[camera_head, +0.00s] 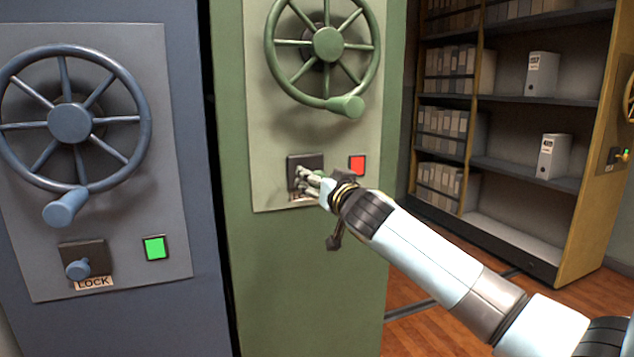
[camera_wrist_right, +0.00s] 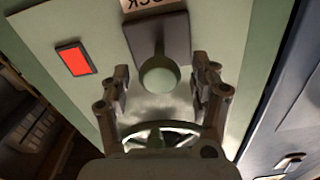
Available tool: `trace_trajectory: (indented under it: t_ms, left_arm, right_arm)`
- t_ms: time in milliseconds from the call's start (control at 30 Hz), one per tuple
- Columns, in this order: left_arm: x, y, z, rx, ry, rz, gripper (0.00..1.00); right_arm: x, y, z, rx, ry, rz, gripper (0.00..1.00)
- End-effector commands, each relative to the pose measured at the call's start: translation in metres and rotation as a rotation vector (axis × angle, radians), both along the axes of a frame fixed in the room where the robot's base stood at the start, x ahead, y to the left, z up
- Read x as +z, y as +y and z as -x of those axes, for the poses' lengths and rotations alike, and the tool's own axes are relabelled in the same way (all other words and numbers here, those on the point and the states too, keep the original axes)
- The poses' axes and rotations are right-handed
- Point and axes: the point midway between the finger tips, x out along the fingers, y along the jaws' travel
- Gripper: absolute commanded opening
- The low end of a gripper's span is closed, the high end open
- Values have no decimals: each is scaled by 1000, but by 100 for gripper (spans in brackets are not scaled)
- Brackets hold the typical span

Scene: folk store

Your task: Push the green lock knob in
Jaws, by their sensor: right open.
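The green lock knob (camera_wrist_right: 158,76) shows in the right wrist view as a pale green round end on a dark square plate (camera_wrist_right: 157,38). In the head view the same dark plate (camera_head: 303,161) sits below the green handwheel, and my gripper hides most of the knob. My right gripper (camera_head: 306,180) is at the plate, its arm coming in from the right. In the wrist view the fingers of my right gripper (camera_wrist_right: 160,82) stand apart on either side of the knob. My left gripper is out of view.
A red light (camera_head: 357,165) is right of the plate. The green handwheel (camera_head: 328,45) is above, its handle (camera_head: 346,106) sticking out. A blue cabinet on the left has its own wheel (camera_head: 70,123), lock knob (camera_head: 78,269) and green light (camera_head: 155,248). Shelves (camera_head: 530,170) stand at the right.

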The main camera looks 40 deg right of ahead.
Motion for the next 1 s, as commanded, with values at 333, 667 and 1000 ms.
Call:
trace_trajectory:
  t_ms: [333, 667, 1000]
  left_arm:
    - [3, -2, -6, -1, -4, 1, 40]
    - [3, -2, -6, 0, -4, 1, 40]
    - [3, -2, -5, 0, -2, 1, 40]
  right_arm:
    - [0, -3, -14, 0, 1, 0, 63]
    - [0, -3, -14, 0, 1, 0, 33]
    - [-1, -3, -14, 0, 1, 0, 0]
